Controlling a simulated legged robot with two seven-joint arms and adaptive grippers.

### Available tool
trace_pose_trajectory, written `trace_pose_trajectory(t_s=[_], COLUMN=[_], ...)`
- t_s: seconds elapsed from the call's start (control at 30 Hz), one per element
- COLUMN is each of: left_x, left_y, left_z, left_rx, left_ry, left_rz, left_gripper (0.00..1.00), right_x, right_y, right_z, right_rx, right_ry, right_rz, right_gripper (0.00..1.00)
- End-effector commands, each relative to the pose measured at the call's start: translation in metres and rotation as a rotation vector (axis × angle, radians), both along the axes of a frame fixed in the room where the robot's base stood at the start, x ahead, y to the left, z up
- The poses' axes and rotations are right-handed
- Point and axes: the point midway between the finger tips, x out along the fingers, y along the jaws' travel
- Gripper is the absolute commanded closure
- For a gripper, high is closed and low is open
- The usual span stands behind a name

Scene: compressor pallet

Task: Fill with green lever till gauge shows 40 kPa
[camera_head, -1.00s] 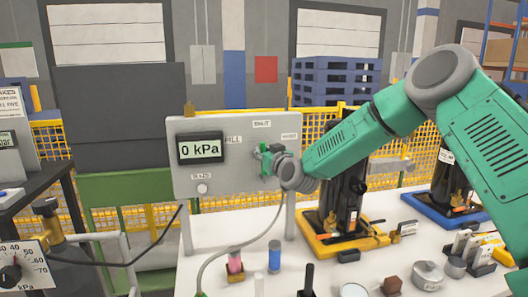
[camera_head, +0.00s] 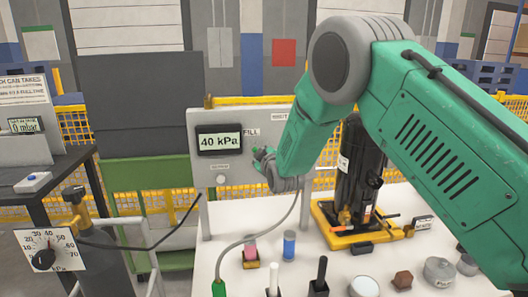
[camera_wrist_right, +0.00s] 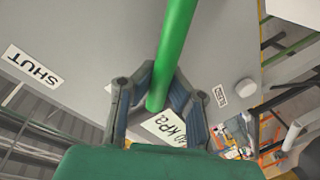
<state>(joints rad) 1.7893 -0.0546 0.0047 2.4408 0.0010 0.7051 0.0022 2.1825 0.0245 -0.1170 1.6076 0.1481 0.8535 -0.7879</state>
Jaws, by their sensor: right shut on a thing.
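The panel's display (camera_head: 219,140) reads 40 kPa, beside the FILL label. The grey panel (camera_head: 235,117) stands at the back of the white table. My right gripper (camera_head: 262,160) is at the panel's front, right of the display. In the right wrist view the green lever (camera_wrist_right: 172,55) runs between the two fingers of my right gripper (camera_wrist_right: 158,95), which are shut on it. The SHUT label (camera_wrist_right: 33,66) lies to the left there, and the display (camera_wrist_right: 170,128) shows partly behind the lever. My left gripper is out of view.
A black pump-like unit (camera_head: 358,178) on a yellow base stands right of the panel.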

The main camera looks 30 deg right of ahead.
Motion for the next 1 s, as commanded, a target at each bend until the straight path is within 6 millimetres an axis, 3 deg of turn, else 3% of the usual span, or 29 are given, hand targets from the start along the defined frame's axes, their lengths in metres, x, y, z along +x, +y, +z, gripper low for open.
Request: trace_pose_trajectory(t_s=[0.7, 0.73, 0.8, 1.0], left_x=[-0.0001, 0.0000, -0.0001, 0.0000], left_y=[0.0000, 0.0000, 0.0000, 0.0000], left_z=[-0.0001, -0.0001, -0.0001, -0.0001], left_rx=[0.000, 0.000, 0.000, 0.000], left_ry=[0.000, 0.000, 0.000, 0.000], left_rz=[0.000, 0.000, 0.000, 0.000], left_gripper=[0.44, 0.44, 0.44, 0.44], right_x=[0.0011, 0.0011, 0.0012, 0.0011], right_y=[0.0061, 0.0061, 0.0059, 0.0054], right_z=[-0.0081, -0.0081, -0.0079, -0.0067], right_rx=[-0.067, -0.067, -0.068, -0.068], right_ry=[0.031, 0.031, 0.030, 0.028], right_rz=[0.002, 0.002, 0.002, 0.001], right_gripper=[1.00, 0.83, 0.64, 0.64])
